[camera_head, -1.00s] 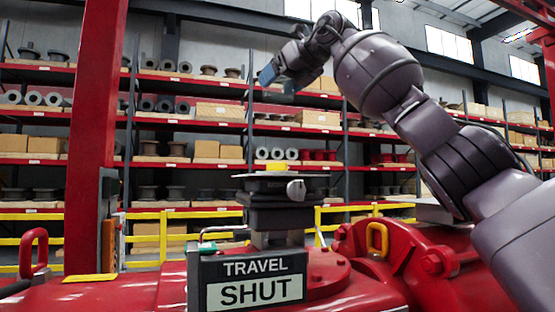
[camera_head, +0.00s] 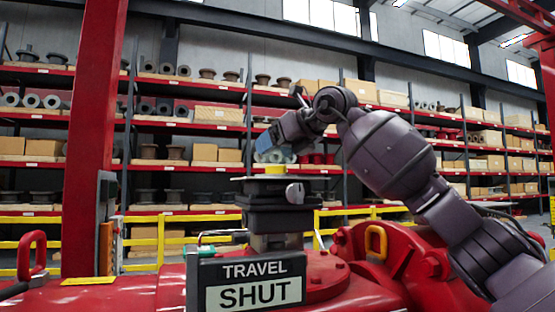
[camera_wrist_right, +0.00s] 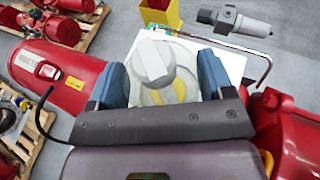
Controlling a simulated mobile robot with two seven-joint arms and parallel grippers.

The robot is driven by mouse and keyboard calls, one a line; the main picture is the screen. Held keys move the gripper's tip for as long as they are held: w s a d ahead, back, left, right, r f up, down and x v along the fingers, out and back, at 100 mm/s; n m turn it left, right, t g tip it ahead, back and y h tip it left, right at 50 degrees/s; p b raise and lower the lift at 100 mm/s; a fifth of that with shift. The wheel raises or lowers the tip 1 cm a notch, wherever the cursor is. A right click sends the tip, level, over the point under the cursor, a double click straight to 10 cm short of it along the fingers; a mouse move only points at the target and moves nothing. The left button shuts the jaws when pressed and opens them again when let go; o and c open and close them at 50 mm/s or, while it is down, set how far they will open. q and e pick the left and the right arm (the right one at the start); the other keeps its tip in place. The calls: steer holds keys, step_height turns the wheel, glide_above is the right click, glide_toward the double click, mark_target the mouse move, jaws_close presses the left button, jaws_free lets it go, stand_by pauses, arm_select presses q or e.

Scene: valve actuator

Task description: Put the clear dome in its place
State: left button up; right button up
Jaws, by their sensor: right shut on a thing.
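My right gripper (camera_head: 274,143) comes in from the right, above the valve actuator (camera_head: 275,218). Its blue fingers are shut on the clear dome (camera_head: 276,156), which is see-through and hard to outline. The dome is just above the yellow indicator (camera_head: 275,169) on the actuator's top; I cannot tell whether it touches the top plate. In the right wrist view, the dome (camera_wrist_right: 172,86) lies between the fingers of the gripper (camera_wrist_right: 163,65), with yellow showing through it. A grey round knob (camera_wrist_right: 152,61) shows there too. My left gripper is not in view.
A black "TRAVEL SHUT" sign (camera_head: 250,283) stands in front of the actuator. Red pipework (camera_head: 130,295) with lifting loops surrounds its base. A red column (camera_head: 92,140) rises at left. Yellow railings (camera_head: 160,238) and stocked shelves stand behind.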

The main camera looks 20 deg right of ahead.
mark_target(278, 160)
step_height(278, 160, down, 3)
steer(key=shift+d+r, duration=0.1)
stand_by(0.3)
steer(key=shift+f, duration=0.2)
steer(key=o, duration=1)
steer(key=shift+r, duration=0.2)
